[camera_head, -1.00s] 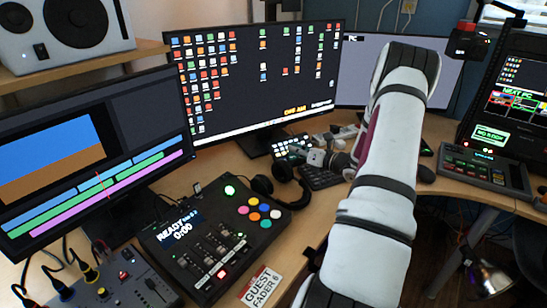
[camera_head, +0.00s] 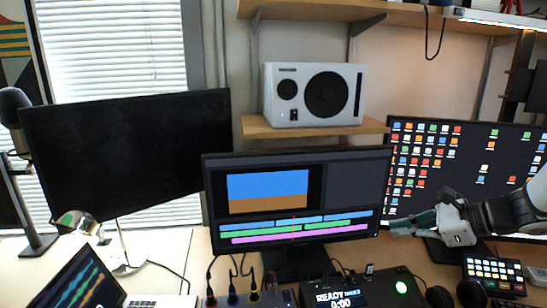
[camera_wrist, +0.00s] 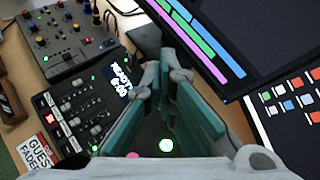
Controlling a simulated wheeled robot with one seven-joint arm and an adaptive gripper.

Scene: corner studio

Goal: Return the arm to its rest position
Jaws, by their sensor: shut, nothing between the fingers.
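My arm reaches in from the right edge of the head view.
A dark monitor (camera_head: 130,155) stands at left and an icon-filled monitor (camera_head: 440,165) at right. A speaker (camera_head: 313,94) sits on a shelf (camera_head: 300,128). A laptop (camera_head: 80,283) and a button pad (camera_head: 494,270) are on the desk. A knob mixer (camera_wrist: 66,40) shows in the wrist view.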

